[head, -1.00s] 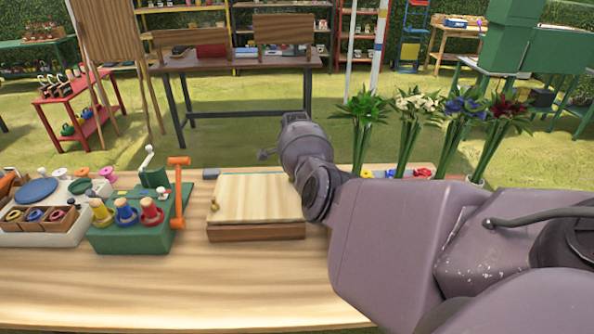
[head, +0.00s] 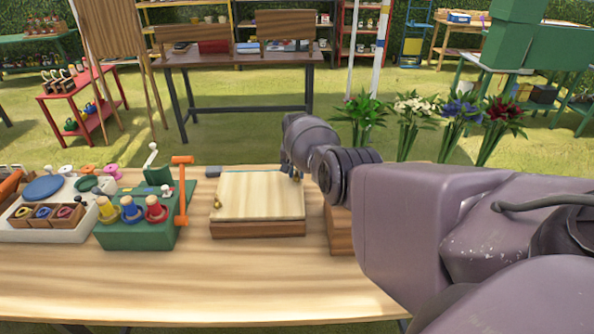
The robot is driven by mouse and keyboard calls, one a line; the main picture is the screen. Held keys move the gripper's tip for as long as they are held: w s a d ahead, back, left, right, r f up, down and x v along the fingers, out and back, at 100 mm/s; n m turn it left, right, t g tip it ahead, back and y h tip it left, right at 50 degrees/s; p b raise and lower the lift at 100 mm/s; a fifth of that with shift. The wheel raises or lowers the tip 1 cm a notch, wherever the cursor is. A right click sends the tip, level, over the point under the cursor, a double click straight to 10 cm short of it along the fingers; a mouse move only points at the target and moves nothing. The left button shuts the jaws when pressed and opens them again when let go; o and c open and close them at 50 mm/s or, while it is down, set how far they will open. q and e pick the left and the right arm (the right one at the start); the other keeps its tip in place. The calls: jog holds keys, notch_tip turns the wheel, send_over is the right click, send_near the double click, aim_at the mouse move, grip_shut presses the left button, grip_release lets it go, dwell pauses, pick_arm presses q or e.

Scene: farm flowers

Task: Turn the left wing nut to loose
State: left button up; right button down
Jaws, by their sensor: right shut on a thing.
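A flat wooden press (head: 258,196) with a pale top board lies on the table. A small brass wing nut (head: 218,204) shows on its left edge, with no gripper near it. My right arm comes in from the right, and my right gripper (head: 290,172) points down at the press's back right corner. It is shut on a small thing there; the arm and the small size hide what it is. My left gripper is not in view.
A green box (head: 140,232) with coloured knobs and an orange handle (head: 183,190) stands left of the press. A white tray (head: 75,235) is farther left. Several flower bunches (head: 410,125) stand behind my right arm. The table front (head: 200,290) is clear.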

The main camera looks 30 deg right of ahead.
jog(key=n, duration=0.4)
jog(key=shift+n, duration=0.3)
jog(key=n, duration=1)
jog(key=shift+s+f+n, duration=0.1)
jog(key=shift+n, duration=0.3)
jog(key=n, duration=0.4)
jog(key=c, duration=1.9)
grip_release()
jog(key=shift+n, duration=0.3)
grip_shut()
jog(key=o, duration=1)
grip_release()
jog(key=shift+c, duration=0.2)
